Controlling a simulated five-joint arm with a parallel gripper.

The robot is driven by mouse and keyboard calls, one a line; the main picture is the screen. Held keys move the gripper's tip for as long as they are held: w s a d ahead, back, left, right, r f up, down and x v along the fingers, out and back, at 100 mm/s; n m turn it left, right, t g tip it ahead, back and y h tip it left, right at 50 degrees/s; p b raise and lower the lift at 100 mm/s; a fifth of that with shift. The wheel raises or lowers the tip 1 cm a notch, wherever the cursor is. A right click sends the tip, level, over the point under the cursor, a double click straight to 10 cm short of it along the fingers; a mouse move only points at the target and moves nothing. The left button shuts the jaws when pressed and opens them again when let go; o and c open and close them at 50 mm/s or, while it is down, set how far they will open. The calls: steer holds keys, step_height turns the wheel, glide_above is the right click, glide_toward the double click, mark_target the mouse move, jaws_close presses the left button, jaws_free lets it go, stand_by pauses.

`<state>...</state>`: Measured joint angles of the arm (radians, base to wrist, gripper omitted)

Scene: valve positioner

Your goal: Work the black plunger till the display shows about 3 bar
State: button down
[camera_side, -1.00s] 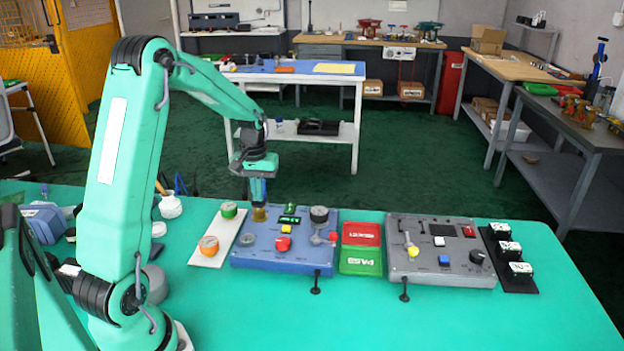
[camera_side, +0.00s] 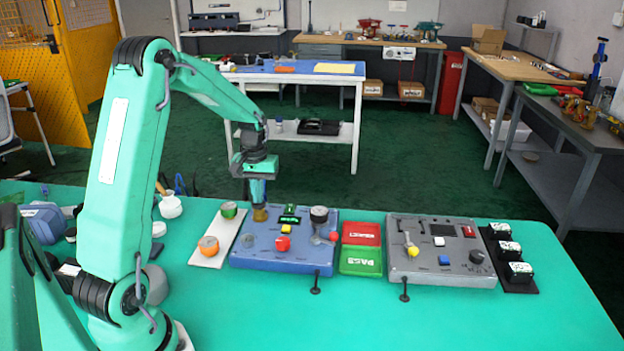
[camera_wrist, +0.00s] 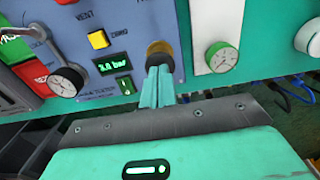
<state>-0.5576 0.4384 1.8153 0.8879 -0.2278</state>
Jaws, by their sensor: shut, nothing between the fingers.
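My gripper (camera_wrist: 157,72) is shut and empty, pointing down over the back left part of the blue panel (camera_side: 290,262). Its fingertips are at a brass-coloured collar (camera_wrist: 160,48), which also shows below the fingers in the side view (camera_side: 260,214). In the side view the display (camera_side: 290,210) is too small to read.
A round gauge (camera_wrist: 67,82), a yellow button (camera_wrist: 98,39) and a green switch (camera_wrist: 124,87) are on the same panel. A white plate (camera_wrist: 215,25) with a green-rimmed gauge lies beside it. A grey panel (camera_side: 440,278) stands to the right.

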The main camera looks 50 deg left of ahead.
steer(key=shift+r, duration=1.55)
steer(key=shift+r, duration=0.2)
step_height(320, 180, up, 5)
steer(key=shift+f, duration=0.15)
stand_by(0.5)
steer(key=s+d+r+m+t, duration=0.1)
steer(key=s+d+r+m, duration=0.2)
steer(key=d, duration=0.4)
steer(key=s+d+r+m+t, duration=0.1)
steer(key=s+d+r+t, duration=0.15)
steer(key=d+r, duration=0.35)
steer(key=s+d+f+m+t, duration=0.1)
steer(key=s+d+m, duration=0.4)
steer(key=s+d, duration=0.5)
steer(key=shift+s+d+f+t, duration=0.25)
steer(key=shift+d+f+t, duration=0.05)
steer(key=shift+d+t, duration=0.25)
